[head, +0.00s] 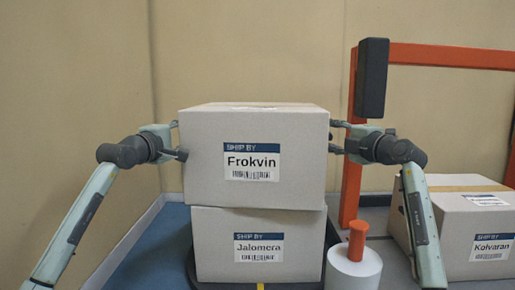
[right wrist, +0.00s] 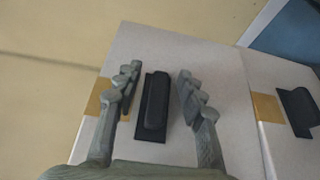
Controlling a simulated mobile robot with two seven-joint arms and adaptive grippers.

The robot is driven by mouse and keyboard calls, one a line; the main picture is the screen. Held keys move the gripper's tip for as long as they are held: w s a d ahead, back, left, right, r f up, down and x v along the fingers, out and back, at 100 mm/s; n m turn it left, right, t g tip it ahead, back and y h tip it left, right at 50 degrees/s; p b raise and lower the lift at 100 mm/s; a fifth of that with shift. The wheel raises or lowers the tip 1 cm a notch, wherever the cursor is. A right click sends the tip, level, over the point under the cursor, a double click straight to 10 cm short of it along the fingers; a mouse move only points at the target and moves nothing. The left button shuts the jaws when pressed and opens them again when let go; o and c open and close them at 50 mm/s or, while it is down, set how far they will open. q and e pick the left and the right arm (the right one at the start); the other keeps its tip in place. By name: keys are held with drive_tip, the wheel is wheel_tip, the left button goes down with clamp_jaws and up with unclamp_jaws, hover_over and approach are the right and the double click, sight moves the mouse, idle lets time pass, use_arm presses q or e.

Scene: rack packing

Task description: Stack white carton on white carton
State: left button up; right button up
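A white carton labelled Frokvin (head: 210,175) sits on top of a white carton labelled Jalomera (head: 215,245), with no gap visible between them. My left gripper (head: 182,140) is at the upper carton's left side, its fingers spread apart. My right gripper (head: 335,137) is at the right side, also spread. In the right wrist view, the open right fingers (right wrist: 155,95) stand on either side of a black handle (right wrist: 154,105) on the upper carton, with space around it. The lower carton's black handle (right wrist: 298,110) shows at the right. The left side's handle is hidden.
Another carton labelled Kolvaran (head: 450,225) stands at the right. A white cylinder with an orange handle (head: 357,240) is in front of the stack's right side. An orange frame (head: 440,56) with a black block (head: 372,78) rises behind. Blue floor (head: 155,250) is clear at left.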

use_arm(q)
drive_tip(key=shift+c, duration=0.2)
use_arm(e)
drive_tip(key=shift+c, duration=0.2)
use_arm(q)
clamp_jaws()
use_arm(e)
clamp_jaws()
